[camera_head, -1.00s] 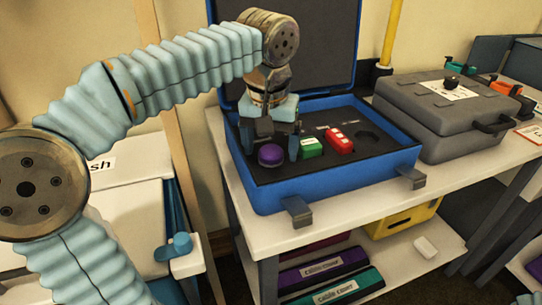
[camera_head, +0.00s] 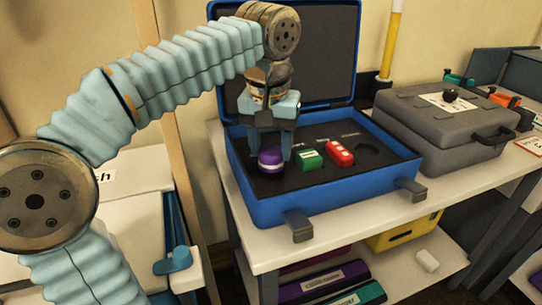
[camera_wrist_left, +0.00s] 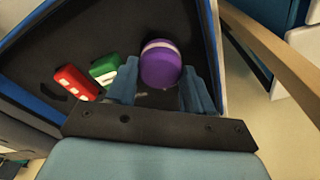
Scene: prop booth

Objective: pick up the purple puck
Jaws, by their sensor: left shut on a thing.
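The purple puck (camera_head: 270,161), with a white band, is at the left end of the open blue case (camera_head: 330,197). My left gripper (camera_head: 272,147) points down into the case and is shut on the puck. In the left wrist view the purple puck (camera_wrist_left: 161,64) sits between the two blue fingers (camera_wrist_left: 158,88). Its lower side is hidden, so I cannot tell whether it touches the foam. My right gripper is not in view.
A green block (camera_head: 308,159) and a red block (camera_head: 340,153) lie in the case beside the puck. An empty round recess is to their right. A closed grey case (camera_head: 440,120) stands on the white table (camera_head: 262,248) to the right.

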